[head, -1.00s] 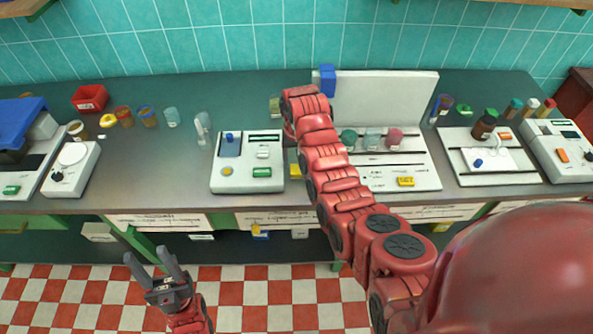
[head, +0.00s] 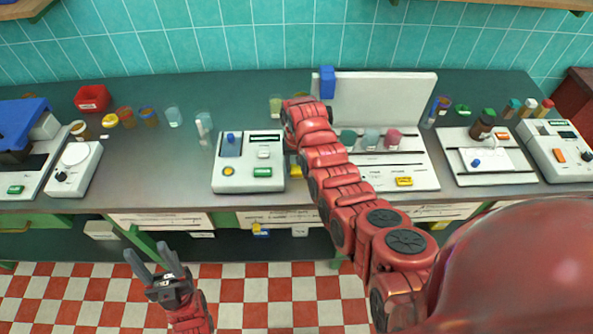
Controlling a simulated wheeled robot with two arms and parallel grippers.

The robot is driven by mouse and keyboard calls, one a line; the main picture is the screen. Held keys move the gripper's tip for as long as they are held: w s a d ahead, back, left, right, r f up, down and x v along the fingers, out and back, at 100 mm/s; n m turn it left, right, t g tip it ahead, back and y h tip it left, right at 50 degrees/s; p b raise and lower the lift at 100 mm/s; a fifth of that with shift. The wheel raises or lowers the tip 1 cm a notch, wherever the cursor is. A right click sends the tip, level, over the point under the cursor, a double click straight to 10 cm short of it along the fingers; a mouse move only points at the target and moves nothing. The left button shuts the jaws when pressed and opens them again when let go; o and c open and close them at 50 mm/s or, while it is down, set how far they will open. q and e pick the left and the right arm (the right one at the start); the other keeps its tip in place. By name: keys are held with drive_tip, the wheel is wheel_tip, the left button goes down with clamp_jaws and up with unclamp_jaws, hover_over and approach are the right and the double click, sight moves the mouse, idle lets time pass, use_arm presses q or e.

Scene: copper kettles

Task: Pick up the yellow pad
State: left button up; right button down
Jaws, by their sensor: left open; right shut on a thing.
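A yellow piece (head: 296,171) shows between the white instrument on the left and my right arm. The arm partly covers it, so I cannot tell its full shape or whether it is a pad. Another small yellow block (head: 403,181) lies on the front of the white panelled unit, right of the arm. My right arm reaches over the bench, and its gripper is hidden behind its own links. My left gripper (head: 147,252) is open and empty, in front of the bench and below the top's edge, over the checkered floor.
A white instrument (head: 248,174) stands left of my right arm. The white unit (head: 420,115) with an upright back panel and colored jars stands behind and right of it. A red bin (head: 92,98) and several small jars stand at the left. The bench (head: 150,182) is clear between the scale and instrument.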

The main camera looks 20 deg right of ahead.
sight(296, 168)
drive_tip(key=shift+r, duration=0.1)
drive_tip(key=shift+w+r+b, duration=0.1)
drive_tip(key=shift+r+b, duration=0.45)
drive_tip(key=shift+r, duration=0.2)
wheel_tip(296, 168, up, 2)
drive_tip(key=shift+r+b, duration=0.1)
drive_tip(key=shift+b, duration=0.55)
wheel_tip(296, 168, up, 6)
drive_tip(key=p, duration=0.3)
